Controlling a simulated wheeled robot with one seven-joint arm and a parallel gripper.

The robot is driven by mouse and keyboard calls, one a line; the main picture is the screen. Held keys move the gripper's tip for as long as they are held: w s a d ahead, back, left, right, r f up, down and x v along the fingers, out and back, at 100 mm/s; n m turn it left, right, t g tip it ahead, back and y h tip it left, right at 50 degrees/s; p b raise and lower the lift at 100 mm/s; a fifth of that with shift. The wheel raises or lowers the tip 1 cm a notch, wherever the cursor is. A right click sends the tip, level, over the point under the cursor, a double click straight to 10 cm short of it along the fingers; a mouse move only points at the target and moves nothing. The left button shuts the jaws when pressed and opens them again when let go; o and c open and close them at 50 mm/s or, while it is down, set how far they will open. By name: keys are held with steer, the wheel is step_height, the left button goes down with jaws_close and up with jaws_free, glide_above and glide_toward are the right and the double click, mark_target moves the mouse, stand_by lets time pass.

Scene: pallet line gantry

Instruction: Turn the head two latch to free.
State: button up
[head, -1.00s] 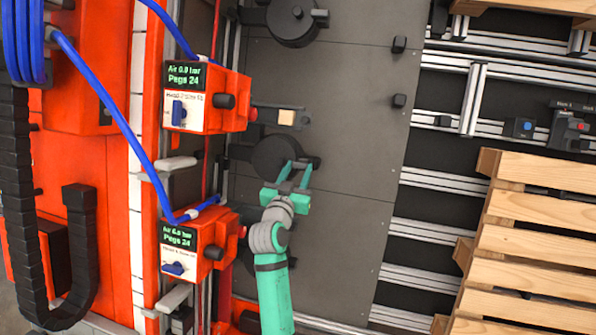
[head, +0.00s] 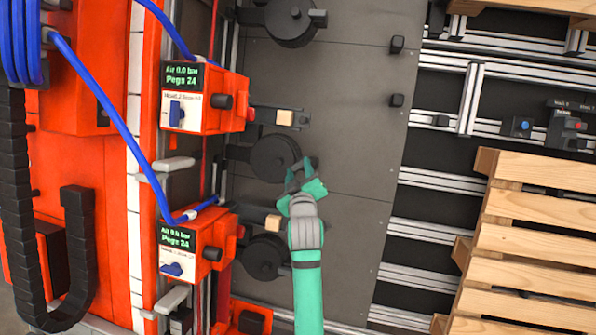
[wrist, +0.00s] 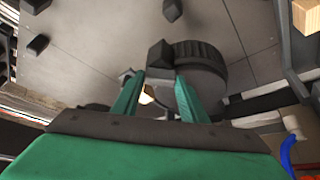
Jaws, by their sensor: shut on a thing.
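Two orange head units stand on the left, an upper one (head: 222,118) and a lower one (head: 208,262), each with a small display and a blue knob. The upper knob (head: 176,111) stands upright; the lower knob (head: 171,269) lies nearly level. My gripper (head: 300,172) is at the right edge of the middle black round part (head: 272,158). In the wrist view its fingers (wrist: 158,80) are closed around a small dark block (wrist: 160,54) beside the ribbed round part (wrist: 195,58). I cannot tell for certain whether this block is the head two latch.
More black round parts sit above (head: 290,22) and below (head: 262,258) on the grey plate (head: 345,120). Blue hoses (head: 110,105) cross the left side. A wooden pallet (head: 540,235) lies at the right. The plate right of my gripper is mostly clear.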

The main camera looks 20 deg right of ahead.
steer(key=n, duration=0.1)
steer(key=n+y, duration=0.1)
steer(key=n, duration=0.1)
steer(key=n+g+y, duration=0.1)
steer(key=n, duration=0.1)
steer(key=shift+d+r, duration=0.2)
steer(key=shift+r, duration=0.05)
steer(key=shift+d+r+n+g+y, duration=0.1)
steer(key=shift+n+g+y, duration=0.4)
steer(key=shift+n, duration=0.95)
steer(key=shift+r+n+g+y, duration=0.1)
steer(key=shift+n+g+y, duration=0.4)
steer(key=shift+n, duration=0.95)
steer(key=o, duration=0.8)
steer(key=shift+c, duration=0.2)
steer(key=v, duration=1)
steer(key=shift+s+r, duration=0.15)
steer(key=shift+s, duration=0.15)
